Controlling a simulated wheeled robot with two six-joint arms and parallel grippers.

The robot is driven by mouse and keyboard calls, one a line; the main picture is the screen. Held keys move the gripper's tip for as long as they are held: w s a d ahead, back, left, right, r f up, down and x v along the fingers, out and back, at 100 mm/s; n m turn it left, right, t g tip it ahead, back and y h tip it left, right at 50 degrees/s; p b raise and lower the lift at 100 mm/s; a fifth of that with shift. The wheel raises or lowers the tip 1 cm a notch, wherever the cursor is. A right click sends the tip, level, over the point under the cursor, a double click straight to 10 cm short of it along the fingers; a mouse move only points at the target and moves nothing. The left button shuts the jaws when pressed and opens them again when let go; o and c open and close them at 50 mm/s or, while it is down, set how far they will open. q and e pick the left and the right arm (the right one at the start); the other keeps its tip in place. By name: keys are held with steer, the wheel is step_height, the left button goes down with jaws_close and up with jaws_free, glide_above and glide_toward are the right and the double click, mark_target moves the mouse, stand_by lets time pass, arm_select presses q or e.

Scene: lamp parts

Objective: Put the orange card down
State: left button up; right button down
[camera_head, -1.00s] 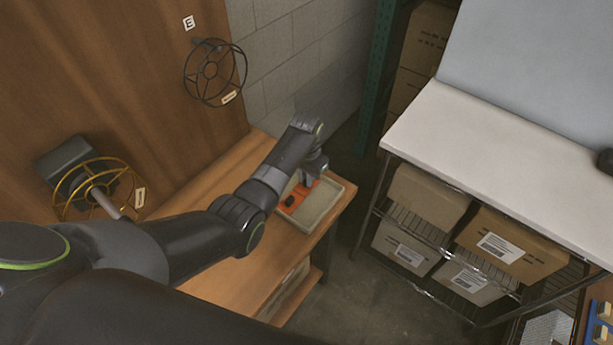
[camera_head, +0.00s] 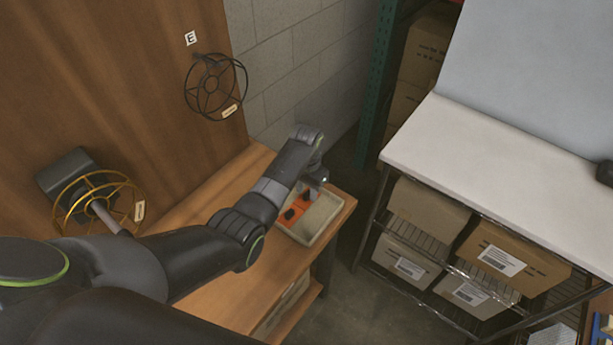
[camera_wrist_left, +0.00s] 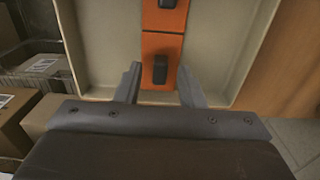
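Two orange cards lie end to end in a shallow beige tray (camera_wrist_left: 98,40), each with a black knob. The nearer orange card (camera_wrist_left: 160,44) has its knob facing the wrist camera; the farther one (camera_wrist_left: 166,20) is cut off by the top edge. In the head view the orange (camera_head: 293,212) shows at the left part of the tray (camera_head: 318,222). My left gripper (camera_wrist_left: 160,88) is open and empty, its fingers spread to either side of the nearer card. In the head view this gripper (camera_head: 316,181) is over the tray's far side. My right gripper is out of view.
The tray sits on a wooden bench (camera_head: 190,307) against a wooden panel with a black wheel-shaped holder (camera_head: 213,88) and a yellow one (camera_head: 97,202). A white-topped rack (camera_head: 480,150) with boxes stands to the right, across a floor gap.

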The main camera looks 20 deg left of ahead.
mark_target(306, 194)
arm_select(q)
step_height(306, 194, up, 12)
steer(key=shift+f+b, duration=0.25)
steer(key=shift+b, duration=0.1)
steer(key=shift+s+f, duration=0.1)
stand_by(0.4)
